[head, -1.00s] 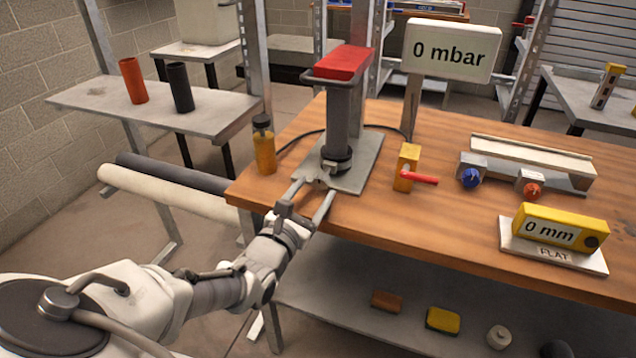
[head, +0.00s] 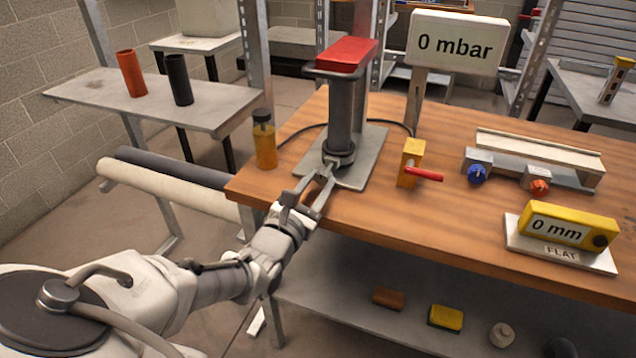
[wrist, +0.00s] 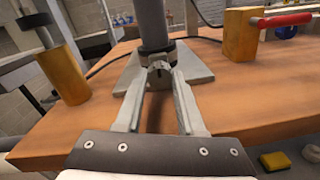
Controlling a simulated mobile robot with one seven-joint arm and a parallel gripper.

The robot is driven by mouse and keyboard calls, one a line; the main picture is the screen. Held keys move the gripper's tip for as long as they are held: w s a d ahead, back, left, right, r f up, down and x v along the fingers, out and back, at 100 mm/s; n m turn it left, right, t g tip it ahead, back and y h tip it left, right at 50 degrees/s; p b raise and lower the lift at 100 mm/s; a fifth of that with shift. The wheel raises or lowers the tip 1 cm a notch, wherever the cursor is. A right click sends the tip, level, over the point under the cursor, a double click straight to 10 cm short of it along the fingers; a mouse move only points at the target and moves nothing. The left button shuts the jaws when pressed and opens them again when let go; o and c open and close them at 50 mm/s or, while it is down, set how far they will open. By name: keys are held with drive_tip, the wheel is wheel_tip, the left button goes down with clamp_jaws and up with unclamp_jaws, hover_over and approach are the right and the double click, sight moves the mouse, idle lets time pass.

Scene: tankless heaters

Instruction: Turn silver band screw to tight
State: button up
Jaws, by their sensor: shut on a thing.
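The silver band (wrist: 148,62) wraps the foot of a dark grey upright pipe (head: 345,110), which stands on a grey metal plate (head: 368,158) on the wooden bench. The band's screw (wrist: 160,71) faces me at its front. My gripper (head: 328,167) reaches in from the front left, low over the plate. In the wrist view my gripper (wrist: 161,75) has its fingertips at the screw, one on each side, and is shut on it. The screw is partly hidden between the tips, so its tightness cannot be read. The pipe carries a red-topped cap (head: 346,55).
An amber bottle (head: 264,142) stands left of the plate. A yellow valve block with a red lever (head: 425,174) stands at right. Behind are a sign reading 0 mbar (head: 457,43) and a dark cable. A yellow gauge reading 0 mm (head: 565,228) lies front right. The front bench middle is clear.

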drive_tip(key=shift+m, duration=0.3)
clamp_jaws()
drive_tip(key=m, duration=0.2)
drive_tip(key=shift+m, duration=0.3)
drive_tip(key=m+b, duration=0.1)
drive_tip(key=m, duration=0.1)
drive_tip(key=shift+d+f+m+b, duration=0.1)
drive_tip(key=shift+m+b, duration=0.2)
drive_tip(key=shift+b, duration=0.05)
drive_tip(key=m+b, duration=0.2)
drive_tip(key=shift+f+m, duration=0.1)
drive_tip(key=shift+m, duration=0.2)
drive_tip(key=m+b, duration=0.3)
drive_tip(key=b, duration=0.1)
drive_tip(key=shift+m, duration=0.3)
drive_tip(key=shift+m+b, duration=0.9)
drive_tip(key=m, duration=0.2)
drive_tip(key=shift+r+m+y, duration=0.3)
drive_tip(key=shift+y, duration=0.1)
drive_tip(key=m, duration=0.5)
drive_tip(key=shift+m, duration=0.4)
